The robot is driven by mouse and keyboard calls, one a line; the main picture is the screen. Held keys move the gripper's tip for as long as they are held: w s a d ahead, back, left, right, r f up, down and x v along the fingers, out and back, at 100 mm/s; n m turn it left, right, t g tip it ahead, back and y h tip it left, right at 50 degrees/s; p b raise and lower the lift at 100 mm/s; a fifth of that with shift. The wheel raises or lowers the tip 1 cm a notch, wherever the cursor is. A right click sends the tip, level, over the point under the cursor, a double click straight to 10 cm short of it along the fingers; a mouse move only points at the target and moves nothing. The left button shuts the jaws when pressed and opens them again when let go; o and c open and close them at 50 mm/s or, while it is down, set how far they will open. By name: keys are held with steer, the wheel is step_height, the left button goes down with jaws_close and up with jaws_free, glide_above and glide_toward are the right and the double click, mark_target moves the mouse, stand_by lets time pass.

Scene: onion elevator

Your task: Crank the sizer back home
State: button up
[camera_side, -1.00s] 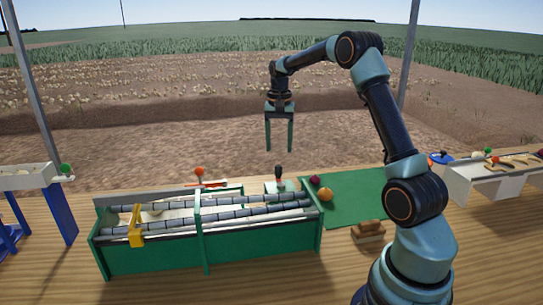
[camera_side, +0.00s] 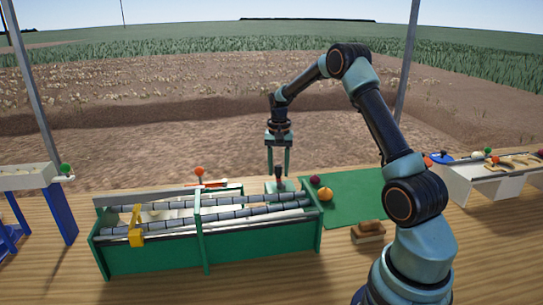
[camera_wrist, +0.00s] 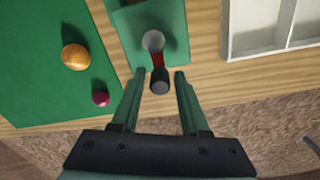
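The sizer (camera_side: 250,240) is a long green frame with grey rollers, standing on the wooden table in the side view. Its crank (camera_wrist: 158,59) has a red arm, a grey hub and a black knob (camera_wrist: 160,84), seen on a green block at the top of the wrist view. My gripper (camera_side: 278,171) points straight down over the crank at the sizer's back right end. In the wrist view my gripper (camera_wrist: 160,75) is open, with the black knob between its fingers and a gap on each side. In the side view the fingers partly hide the crank.
A green mat (camera_side: 350,205) lies right of the sizer, with an orange onion (camera_side: 326,194) and a purple onion (camera_side: 315,181) close to the crank. A yellow piece (camera_side: 136,228) sits on the sizer's left. A brown brush-like block (camera_side: 368,233) lies in front of the mat.

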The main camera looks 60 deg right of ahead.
jaws_close()
